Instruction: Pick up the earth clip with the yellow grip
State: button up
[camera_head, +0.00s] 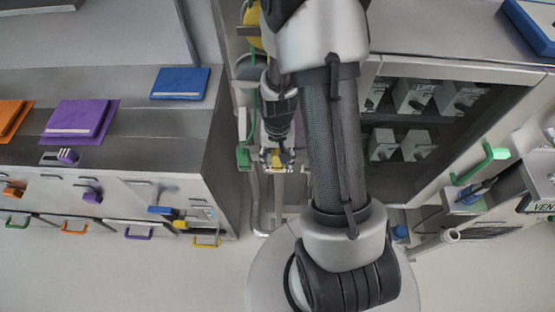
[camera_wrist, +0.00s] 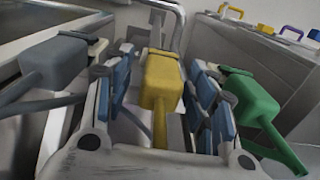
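The earth clip with the yellow grip (camera_wrist: 165,85) stands between the two blue-padded fingers of my gripper (camera_wrist: 164,105) in the wrist view. The fingers are open, one on each side of the yellow grip, with a narrow gap visible at the left and a smaller one at the right. In the head view my gripper (camera_head: 277,160) is low beside the bench end, with a bit of yellow at its tips. The clip's lower part is partly hidden by the gripper.
A clip with a green grip (camera_wrist: 250,98) is close on the right, and one with a grey grip (camera_wrist: 55,65) is close on the left. A bent metal rail (camera_wrist: 178,20) rises behind. The drawer bench (camera_head: 125,185) stands left; a cabinet with a dark window (camera_head: 425,120) stands right.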

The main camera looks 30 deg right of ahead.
grip_shut()
dwell(0.4)
notch_tip(320, 180, up, 20)
jog(key=p, duration=0.6)
